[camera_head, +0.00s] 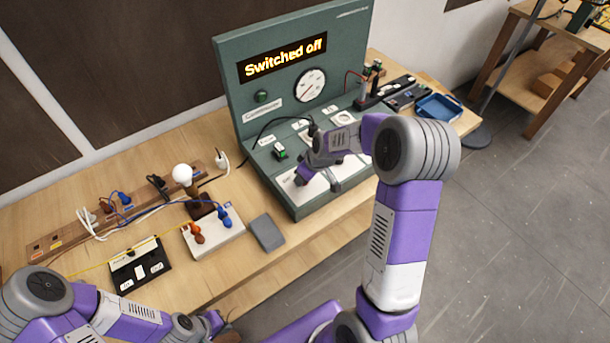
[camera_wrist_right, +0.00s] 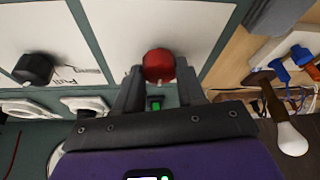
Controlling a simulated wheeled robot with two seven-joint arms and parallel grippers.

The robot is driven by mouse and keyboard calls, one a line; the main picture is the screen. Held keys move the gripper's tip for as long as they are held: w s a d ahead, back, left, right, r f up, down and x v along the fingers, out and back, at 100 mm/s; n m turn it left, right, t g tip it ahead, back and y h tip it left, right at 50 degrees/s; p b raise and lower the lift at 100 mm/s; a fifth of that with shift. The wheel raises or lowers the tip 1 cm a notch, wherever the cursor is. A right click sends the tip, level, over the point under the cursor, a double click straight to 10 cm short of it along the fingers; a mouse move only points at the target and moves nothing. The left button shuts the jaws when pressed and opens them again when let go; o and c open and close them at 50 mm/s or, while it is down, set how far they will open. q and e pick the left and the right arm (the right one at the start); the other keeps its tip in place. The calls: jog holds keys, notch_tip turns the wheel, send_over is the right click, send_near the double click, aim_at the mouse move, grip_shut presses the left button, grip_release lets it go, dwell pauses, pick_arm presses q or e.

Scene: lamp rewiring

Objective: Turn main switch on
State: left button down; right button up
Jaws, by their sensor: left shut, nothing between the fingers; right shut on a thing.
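A green console (camera_head: 232,92) stands at the right part of the bench, and its lit display (camera_head: 282,58) reads "Switched off". In the right wrist view a round red knob (camera_wrist_right: 158,62) sits on a white panel. My right gripper (camera_wrist_right: 158,84) is shut on the red knob, a finger on each side. In the head view my right arm reaches over the console's front, and the knob is hidden there. My left gripper (camera_head: 212,321) is shut and empty, low at the front of the bench, away from the console.
A black knob (camera_wrist_right: 33,69) is beside the red one. Left of the console are a bulb (camera_head: 182,173) on a stand, a white box (camera_head: 222,240) with plugs, a black switch box (camera_head: 138,267), a grey block (camera_head: 267,232) and loose cables. A blue tray (camera_head: 438,107) lies at the right.

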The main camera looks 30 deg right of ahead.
jog(key=shift+a+r+m+h+p, duration=0.2)
jog(key=shift+m+h+p, duration=0.25)
jog(key=shift+m, duration=0.45)
jog(key=m+h+p, duration=0.1)
jog(key=m+p, duration=0.1)
jog(key=shift+m, duration=0.4)
jog(key=shift+f+m+h+p, duration=0.1)
jog(key=shift+m+h+p, duration=0.65)
jog(key=shift+m+p, duration=1.15)
jog(key=shift+m, duration=0.5)
jog(key=shift+b, duration=0.3)
jog(key=o, duration=1.1)
jog(key=shift+c, duration=0.2)
